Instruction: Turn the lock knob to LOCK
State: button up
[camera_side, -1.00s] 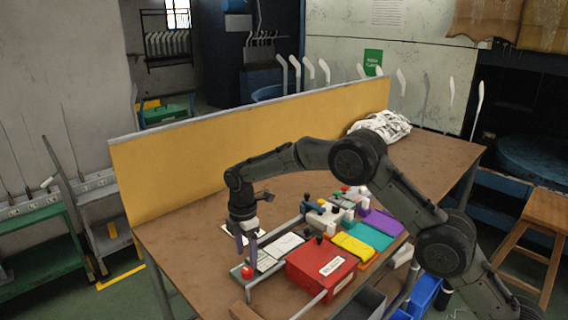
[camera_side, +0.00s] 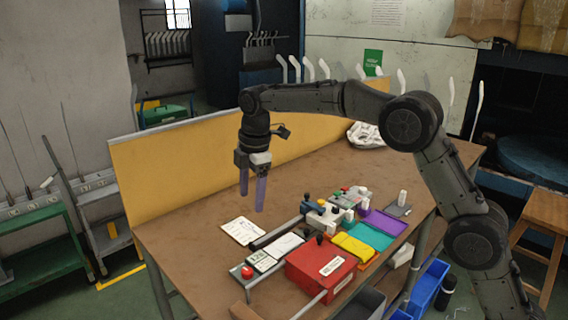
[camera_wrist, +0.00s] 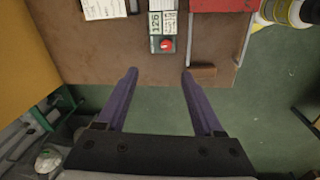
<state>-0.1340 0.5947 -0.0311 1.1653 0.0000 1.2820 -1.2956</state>
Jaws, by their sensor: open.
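A round red knob (camera_side: 247,272) sits on a small grey plate at the near left end of the fixture row. It also shows in the wrist view (camera_wrist: 166,44), with a pale mark on its face. I cannot read any LOCK lettering or tell its setting. A small dark knob (camera_side: 319,238) stands by the red box; I cannot tell which knob is the lock. My gripper (camera_side: 252,203) is open and empty, with purple fingers pointing down, well above the bench. In the wrist view my fingertips (camera_wrist: 160,71) are apart with nothing between them.
A red box (camera_side: 322,268) and yellow, teal and purple trays stand right of the red knob. A white printed sheet (camera_side: 243,231) lies behind it. A yellow panel (camera_side: 190,142) borders the bench's back. Bare bench lies left of the sheet.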

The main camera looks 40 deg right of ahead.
jog(key=s+d+r+m+t, duration=0.1)
jog(key=s+d+r, duration=0.2)
jog(key=s+r, duration=0.4)
jog(key=shift+s+r+t, duration=0.3)
jog(key=shift+s+r, duration=0.1)
jog(key=shift+r, duration=0.7)
jog(key=m+g, duration=0.1)
jog(key=g, duration=0.2)
send_over(247, 269)
notch_tip(247, 269, down, 18)
notch_tip(247, 269, down, 14)
jog(key=shift+r, duration=0.15)
grip_shut()
